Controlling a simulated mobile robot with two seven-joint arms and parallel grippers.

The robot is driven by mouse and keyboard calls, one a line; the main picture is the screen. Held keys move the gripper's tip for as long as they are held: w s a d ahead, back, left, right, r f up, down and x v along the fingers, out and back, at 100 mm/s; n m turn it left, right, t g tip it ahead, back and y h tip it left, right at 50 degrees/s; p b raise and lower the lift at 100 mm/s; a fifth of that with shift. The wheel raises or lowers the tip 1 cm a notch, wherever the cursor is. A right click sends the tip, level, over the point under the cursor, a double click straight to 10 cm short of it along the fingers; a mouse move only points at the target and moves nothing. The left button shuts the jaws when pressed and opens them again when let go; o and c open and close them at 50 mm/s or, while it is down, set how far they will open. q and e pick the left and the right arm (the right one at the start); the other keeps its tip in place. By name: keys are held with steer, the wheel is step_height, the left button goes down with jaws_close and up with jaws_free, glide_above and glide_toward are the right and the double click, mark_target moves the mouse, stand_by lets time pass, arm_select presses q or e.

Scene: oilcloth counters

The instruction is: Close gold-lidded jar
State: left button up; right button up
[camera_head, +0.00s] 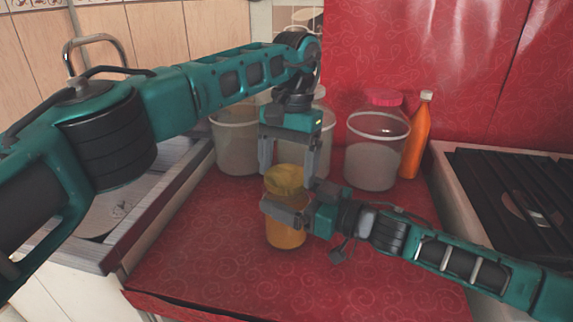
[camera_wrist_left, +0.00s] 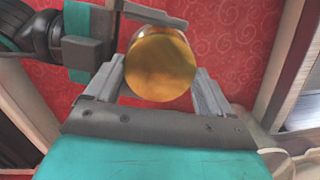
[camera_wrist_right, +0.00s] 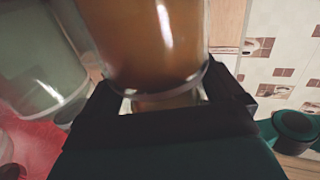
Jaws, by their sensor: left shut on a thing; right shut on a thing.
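The jar (camera_head: 285,236) is amber and stands upright on the red counter. Its gold lid (camera_head: 285,177) is at the jar's top, and it shows from above as a round gold disc in the left wrist view (camera_wrist_left: 160,63). My left gripper (camera_head: 287,174) comes down from above and is shut on the lid, one finger on each side. My right gripper (camera_head: 286,208) reaches in from the right and is shut around the jar's upper body. The amber jar fills the top of the right wrist view (camera_wrist_right: 145,45). The right gripper's fingers hide the seam between lid and jar.
Behind stand a clear container (camera_head: 236,143), a pink-lidded container (camera_head: 372,163) and an orange bottle (camera_head: 417,138). A stove (camera_head: 515,195) is at the right, a sink (camera_head: 110,212) at the left. The red counter (camera_head: 200,255) is bare in front.

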arm_select(q)
steer(key=shift+r, duration=0.1)
steer(key=o, duration=0.8)
steer(key=shift+o, duration=0.2)
steer(key=shift+r, duration=2.2)
